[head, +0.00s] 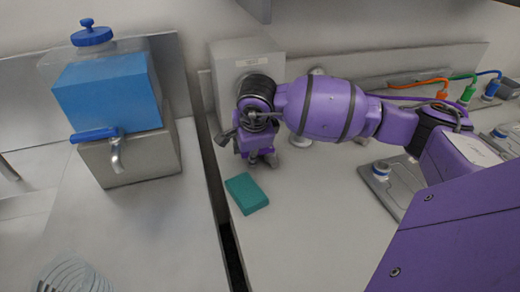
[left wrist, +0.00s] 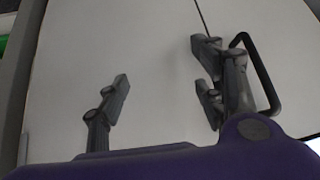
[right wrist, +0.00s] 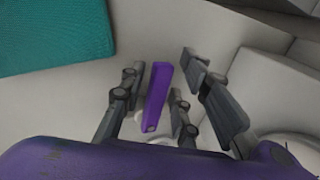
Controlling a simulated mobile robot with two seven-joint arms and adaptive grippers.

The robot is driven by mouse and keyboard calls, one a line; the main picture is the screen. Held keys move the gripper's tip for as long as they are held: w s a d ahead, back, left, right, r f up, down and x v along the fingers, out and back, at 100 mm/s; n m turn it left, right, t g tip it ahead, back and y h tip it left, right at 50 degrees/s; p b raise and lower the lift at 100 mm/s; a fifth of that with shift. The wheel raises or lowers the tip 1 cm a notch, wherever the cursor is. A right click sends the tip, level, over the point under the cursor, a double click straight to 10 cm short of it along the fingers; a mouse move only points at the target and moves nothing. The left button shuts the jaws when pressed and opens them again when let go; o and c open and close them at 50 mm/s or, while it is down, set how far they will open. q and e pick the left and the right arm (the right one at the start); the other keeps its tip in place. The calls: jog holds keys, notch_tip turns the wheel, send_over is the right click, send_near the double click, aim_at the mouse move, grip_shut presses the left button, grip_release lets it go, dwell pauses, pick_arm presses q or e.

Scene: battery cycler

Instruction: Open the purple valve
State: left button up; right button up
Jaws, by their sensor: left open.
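The purple valve handle (right wrist: 155,95) is a narrow bar in the right wrist view. It stands between the two fingers of my right gripper (right wrist: 159,72), with a visible gap on each side. My right gripper is open around it. In the head view the same gripper (head: 252,142) is at the front of a grey box, and the wrist hides most of the valve. My left gripper (left wrist: 160,68) is open and empty in the left wrist view, in front of pale panels.
A teal block (head: 246,193) lies on the counter close to my right gripper. A grey box (head: 226,60) stands behind it. A blue-filled dispenser (head: 108,92) is at the left. Orange (head: 441,89) and green (head: 467,94) connectors are at the right. A black handle (left wrist: 262,72) is near my left gripper.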

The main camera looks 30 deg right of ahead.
pick_arm(q)
jog(key=shift+s, duration=0.25)
pick_arm(e)
jog(key=shift+c, duration=0.6)
pick_arm(q)
jog(key=shift+f, duration=0.1)
pick_arm(e)
jog(key=s+n, duration=0.1)
jog(key=s+n+y, duration=0.1)
jog(key=n, duration=0.1)
jog(key=shift+d+f+n+b, duration=0.2)
jog(key=shift+n+b, duration=0.1)
jog(key=shift+b, duration=0.1)
jog(key=shift+s+r+n+y, duration=0.1)
jog(key=shift+s+n+y, duration=0.5)
jog(key=shift+n, duration=0.6)
pick_arm(q)
jog(key=shift+s+f, duration=0.55)
jog(key=shift+f, duration=0.25)
pick_arm(e)
jog(key=shift+s+a+r+n, duration=0.1)
jog(key=shift+s+a+n, duration=0.1)
jog(key=shift+n, duration=0.1)
